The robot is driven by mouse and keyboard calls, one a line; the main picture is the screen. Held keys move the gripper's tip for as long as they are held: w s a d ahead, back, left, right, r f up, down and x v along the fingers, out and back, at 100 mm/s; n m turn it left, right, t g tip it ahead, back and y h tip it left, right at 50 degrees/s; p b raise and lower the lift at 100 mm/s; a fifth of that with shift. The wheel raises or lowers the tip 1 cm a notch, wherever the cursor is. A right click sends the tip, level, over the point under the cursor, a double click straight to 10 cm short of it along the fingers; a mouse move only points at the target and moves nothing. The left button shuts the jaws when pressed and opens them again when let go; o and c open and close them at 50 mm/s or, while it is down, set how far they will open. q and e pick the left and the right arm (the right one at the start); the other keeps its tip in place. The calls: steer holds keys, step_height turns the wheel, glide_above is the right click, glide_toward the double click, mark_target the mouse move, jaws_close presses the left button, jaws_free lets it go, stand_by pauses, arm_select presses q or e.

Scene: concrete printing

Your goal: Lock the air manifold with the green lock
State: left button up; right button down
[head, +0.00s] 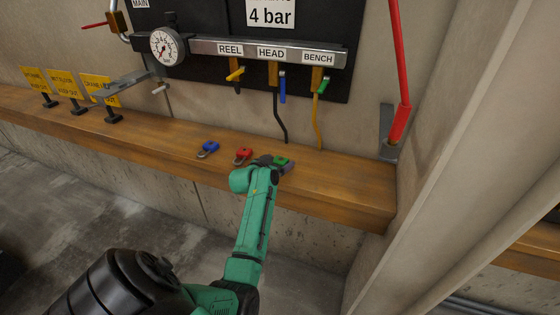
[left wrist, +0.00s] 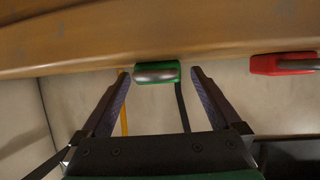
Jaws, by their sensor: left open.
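The green lock (head: 281,160) lies on the wooden ledge at the right end of a row of locks. My left gripper (head: 277,164) is at it, partly covering it in the head view. In the left wrist view the green lock (left wrist: 157,68) sits between the spread tips of my left gripper (left wrist: 157,74), with a gap on both sides; the jaws are open. The air manifold (head: 220,47) is a grey bar on the black wall panel, with valves under the labels REEL, HEAD and BENCH. Their handles are yellow, blue and green. My right gripper is out of view.
A red lock (head: 243,156) and a blue lock (head: 207,149) lie left of the green one. Yellow signs (head: 62,84) stand at the ledge's left. A red lever (head: 399,124) stands at its right end. Hoses hang behind the locks.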

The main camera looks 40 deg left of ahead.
arm_select(q)
steer(key=shift+d, duration=0.1)
steer(key=c, duration=0.6)
steer(key=shift+r, duration=0.1)
jaws_close()
